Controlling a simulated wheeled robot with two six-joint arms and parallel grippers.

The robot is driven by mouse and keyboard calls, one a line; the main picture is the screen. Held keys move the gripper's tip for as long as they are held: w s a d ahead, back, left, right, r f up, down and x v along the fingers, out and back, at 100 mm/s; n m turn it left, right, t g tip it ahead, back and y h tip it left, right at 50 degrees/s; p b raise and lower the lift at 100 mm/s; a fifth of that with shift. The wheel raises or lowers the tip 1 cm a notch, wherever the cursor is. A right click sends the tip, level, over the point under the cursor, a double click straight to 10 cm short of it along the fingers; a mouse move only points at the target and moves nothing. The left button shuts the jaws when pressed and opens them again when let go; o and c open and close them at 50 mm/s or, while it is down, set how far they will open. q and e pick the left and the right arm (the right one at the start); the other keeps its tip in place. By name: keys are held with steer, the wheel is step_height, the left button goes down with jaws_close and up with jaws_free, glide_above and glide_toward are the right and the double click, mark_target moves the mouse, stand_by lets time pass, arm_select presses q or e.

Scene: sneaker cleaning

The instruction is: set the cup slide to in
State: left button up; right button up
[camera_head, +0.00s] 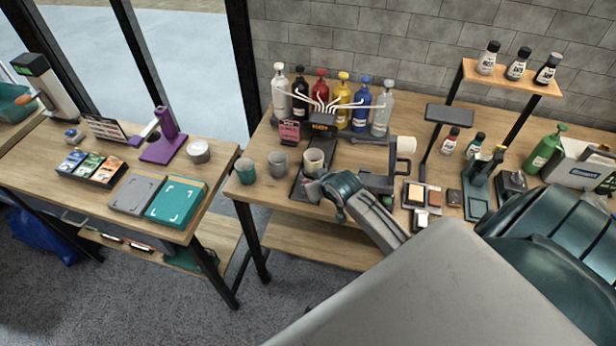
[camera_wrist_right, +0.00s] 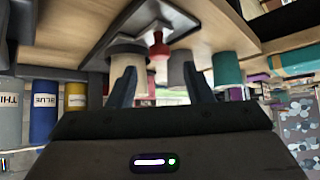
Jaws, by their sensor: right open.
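The cup slide (camera_head: 297,189) is a dark flat strip under the bottle dispenser, running toward the table's front edge. A cream cup (camera_head: 313,161) stands on or right beside it. In the right wrist view, which is upside down, the dark slide (camera_wrist_right: 152,18) shows with a red knob (camera_wrist_right: 158,46) at its near end and the cream cup (camera_wrist_right: 125,52) beside it. My right gripper (camera_head: 317,187) is at the slide's front end. Its open fingers (camera_wrist_right: 160,86) stand either side of the knob's line, apart from it. The head view hides the knob. My left gripper is not in view.
A grey cup (camera_head: 278,164) and a teal cup (camera_head: 246,170) stand left of the slide. Several colored bottles (camera_head: 341,101) stand behind it. A dark stand with a white roll (camera_head: 405,144) and small trays (camera_head: 415,194) are to the right.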

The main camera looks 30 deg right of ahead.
steer(key=shift+p+x, duration=0.45)
steer(key=shift+x, duration=1.85)
steer(key=shift+c, duration=0.5)
